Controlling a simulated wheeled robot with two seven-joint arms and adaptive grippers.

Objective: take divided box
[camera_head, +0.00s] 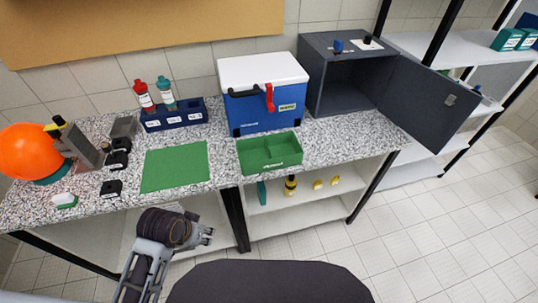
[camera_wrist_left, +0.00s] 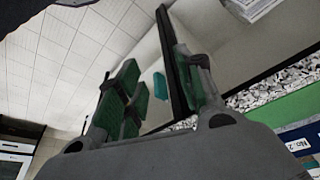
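I cannot make out the divided box for certain in that view. My right gripper is not in view.
A blue cooler (camera_head: 262,97) with a white lid stands behind the box. A green mat (camera_head: 175,167) lies left of it, with a bottle rack (camera_head: 175,115) behind. A dark cabinet (camera_head: 338,80) has its door (camera_head: 425,102) open at right. The counter right of the box is clear.

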